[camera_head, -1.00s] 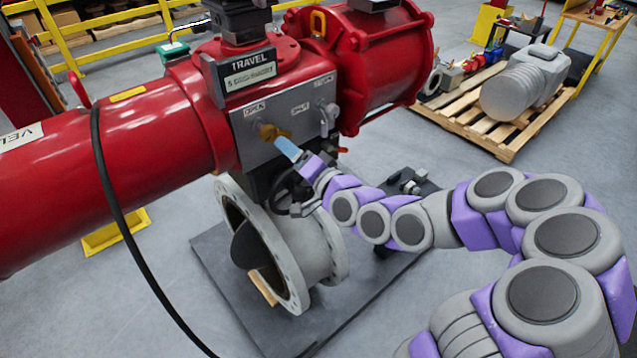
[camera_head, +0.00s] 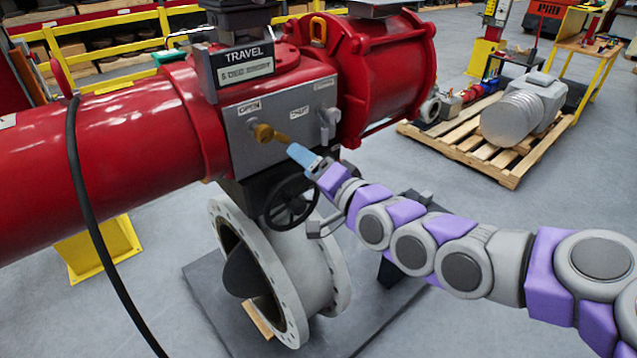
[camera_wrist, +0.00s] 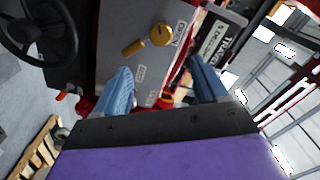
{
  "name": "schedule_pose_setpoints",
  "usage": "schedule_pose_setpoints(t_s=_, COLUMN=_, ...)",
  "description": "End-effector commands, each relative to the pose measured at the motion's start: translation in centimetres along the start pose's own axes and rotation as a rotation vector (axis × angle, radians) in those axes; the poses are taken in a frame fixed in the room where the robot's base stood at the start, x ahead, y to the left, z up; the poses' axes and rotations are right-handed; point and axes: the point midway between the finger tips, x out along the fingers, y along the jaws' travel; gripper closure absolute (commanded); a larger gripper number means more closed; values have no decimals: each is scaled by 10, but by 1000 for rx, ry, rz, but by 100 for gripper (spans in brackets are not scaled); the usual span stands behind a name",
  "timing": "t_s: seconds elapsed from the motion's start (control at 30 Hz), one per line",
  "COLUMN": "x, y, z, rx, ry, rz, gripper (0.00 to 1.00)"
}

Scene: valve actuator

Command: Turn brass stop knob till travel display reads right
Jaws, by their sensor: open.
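The brass stop knob (camera_head: 264,132) sticks out of the grey panel (camera_head: 255,160) on the red actuator, under the OPEN label, with its brass bar pointing right and slightly down. It also shows in the wrist view (camera_wrist: 160,36), beyond the fingertips, with the bar apart from the round head's centre. My gripper (camera_head: 298,152) has blue fingers and is just right of and below the knob; in the wrist view (camera_wrist: 165,78) the fingers are spread with nothing between them. The travel display (camera_head: 246,70) sits above the panel; its text is too small to read surely.
A black handwheel (camera_head: 291,203) and a grey flanged valve (camera_head: 285,265) are below. A black cable (camera_head: 90,220) hangs at left. A pallet (camera_head: 490,145) stands at back right.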

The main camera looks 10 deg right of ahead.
Motion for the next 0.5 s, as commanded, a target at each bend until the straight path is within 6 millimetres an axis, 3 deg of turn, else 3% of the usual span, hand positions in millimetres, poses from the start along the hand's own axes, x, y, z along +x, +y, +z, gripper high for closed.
schedule_pose_setpoints(t_s=0.2, x=-19, y=3, z=0, rx=0, ry=2, rz=0, gripper=28)
schedule_pose_setpoints(t_s=0.5, x=-28, y=2, z=0, rx=0, ry=-1, rz=1, gripper=28)
